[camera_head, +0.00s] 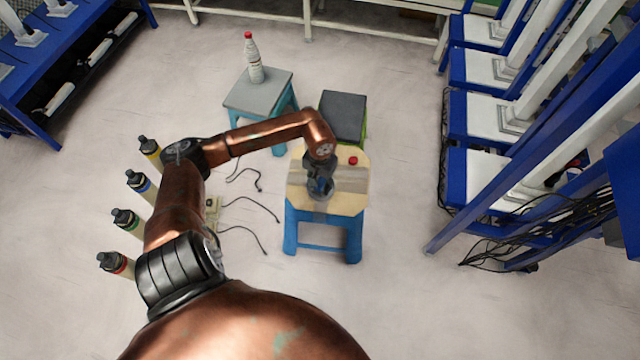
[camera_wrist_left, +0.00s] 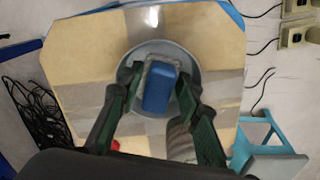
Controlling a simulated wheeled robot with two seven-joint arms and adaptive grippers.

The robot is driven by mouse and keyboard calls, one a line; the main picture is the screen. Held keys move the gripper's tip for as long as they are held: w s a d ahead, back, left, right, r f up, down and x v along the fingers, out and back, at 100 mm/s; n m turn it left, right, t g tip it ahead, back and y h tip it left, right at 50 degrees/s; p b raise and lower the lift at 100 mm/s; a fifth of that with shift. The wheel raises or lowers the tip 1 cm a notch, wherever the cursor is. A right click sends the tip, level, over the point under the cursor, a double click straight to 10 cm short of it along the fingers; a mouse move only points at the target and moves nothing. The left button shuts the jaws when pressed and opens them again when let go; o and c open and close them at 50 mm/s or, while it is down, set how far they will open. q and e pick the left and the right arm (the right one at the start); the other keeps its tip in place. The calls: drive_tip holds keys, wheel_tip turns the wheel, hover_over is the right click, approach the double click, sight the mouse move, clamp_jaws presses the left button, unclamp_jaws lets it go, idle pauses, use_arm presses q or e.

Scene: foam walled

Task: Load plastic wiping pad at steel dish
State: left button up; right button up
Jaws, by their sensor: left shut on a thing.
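A blue wiping pad (camera_wrist_left: 159,92) with a pale grey edge is between the fingers of my left gripper (camera_wrist_left: 157,82), which is shut on it. The round grey steel dish (camera_wrist_left: 150,48) lies behind the pad in the left wrist view, and the pad and fingers cover much of it. The dish sits on the wooden top of a small blue-legged stool (camera_head: 349,203). In the head view my left gripper (camera_head: 320,188) is over the stool top, at the dish. I cannot tell whether the pad touches the dish. My right gripper is not in view.
A small red thing (camera_head: 353,160) lies on the stool top. A dark-topped stool (camera_head: 343,117) stands just behind, and a grey-topped stool (camera_head: 259,92) carries a white bottle (camera_head: 253,60). Several bottles and black cables are on the floor at left. Blue racks (camera_head: 480,150) stand at right.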

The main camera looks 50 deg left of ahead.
sight(320, 183)
use_arm(q)
drive_tip(key=shift+r, duration=0.1)
drive_tip(key=shift+r+p, duration=1.2)
drive_tip(key=shift+r, duration=2)
drive_tip(key=shift+r, duration=0.1)
drive_tip(key=shift+r+p, duration=0.65)
drive_tip(key=shift+r, duration=1.3)
drive_tip(key=shift+f, duration=0.1)
